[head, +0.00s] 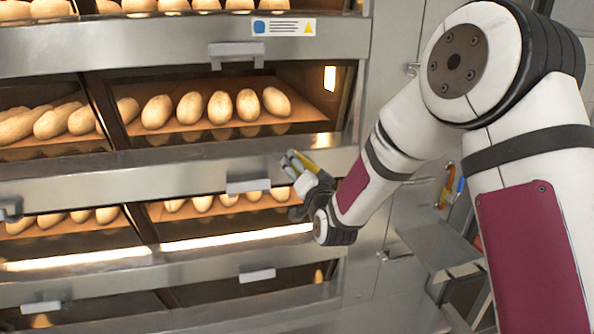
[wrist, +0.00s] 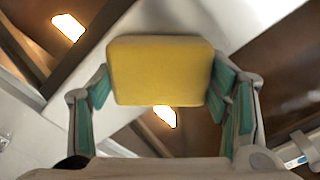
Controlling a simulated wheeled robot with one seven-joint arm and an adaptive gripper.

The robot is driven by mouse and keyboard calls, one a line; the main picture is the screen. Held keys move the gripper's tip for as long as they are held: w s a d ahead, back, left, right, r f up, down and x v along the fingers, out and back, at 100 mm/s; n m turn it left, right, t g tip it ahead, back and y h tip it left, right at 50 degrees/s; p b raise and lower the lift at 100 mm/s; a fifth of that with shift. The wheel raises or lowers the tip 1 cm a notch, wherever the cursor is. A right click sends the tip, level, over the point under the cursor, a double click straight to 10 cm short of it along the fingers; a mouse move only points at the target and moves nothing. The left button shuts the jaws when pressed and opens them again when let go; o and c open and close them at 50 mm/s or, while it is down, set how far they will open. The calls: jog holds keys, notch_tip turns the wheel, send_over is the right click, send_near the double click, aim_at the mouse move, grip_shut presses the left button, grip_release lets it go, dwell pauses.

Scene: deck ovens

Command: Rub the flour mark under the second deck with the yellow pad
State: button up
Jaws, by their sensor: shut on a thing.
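My gripper (head: 298,170) is in front of the steel panel (head: 210,176) below the second deck, near its right end. It is shut on the yellow pad (wrist: 160,68), which sits between the two teal-lined fingers in the wrist view. Only a thin yellow edge of the pad (head: 305,160) shows in the head view. The pad's far face is turned away, and I cannot tell whether it touches the panel. I cannot make out the flour mark in either view; the gripper and pad may cover it.
Loaves (head: 220,107) lie inside the second deck above the panel. Door handles (head: 248,186) stick out from the oven front, one just left of my gripper. The third deck (head: 235,236) is lit below. A grey shelf (head: 440,245) stands at the right.

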jog(key=shift+w+d, duration=0.25)
jog(key=shift+d, duration=0.85)
jog(key=shift+w, duration=0.1)
jog(key=shift+a, duration=0.1)
jog(key=shift+s+a+r, duration=0.1)
jog(key=shift+s+a, duration=0.1)
jog(key=shift+a, duration=0.85)
jog(key=shift+s+a+r, duration=0.1)
jog(key=shift+s+a, duration=0.1)
jog(key=shift+a, duration=0.8)
jog(key=shift+s, duration=0.1)
jog(key=shift+p+v, duration=1.85)
jog(key=shift+v, duration=1.1)
jog(key=shift+d+f, duration=0.15)
